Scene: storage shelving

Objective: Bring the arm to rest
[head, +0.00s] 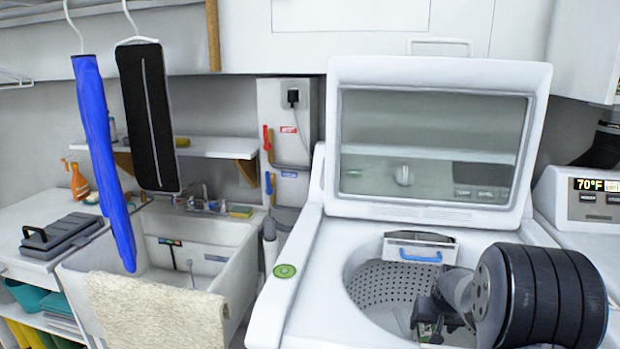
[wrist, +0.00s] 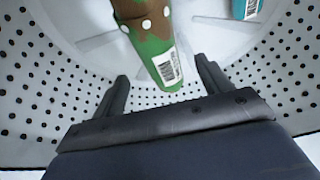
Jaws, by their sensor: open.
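My gripper (wrist: 162,92) is open inside the washer drum (wrist: 30,95), with its two fingers spread and nothing between them. In the wrist view, a green and brown item (wrist: 150,35) with white dots and a barcode label lies beyond the fingertips, apart from them. A teal item (wrist: 246,9) with a label is at the upper right of that view.
The washer's raised lid (head: 440,65) stands behind the arm. A control panel (head: 595,195) reading 70°F is at the right.

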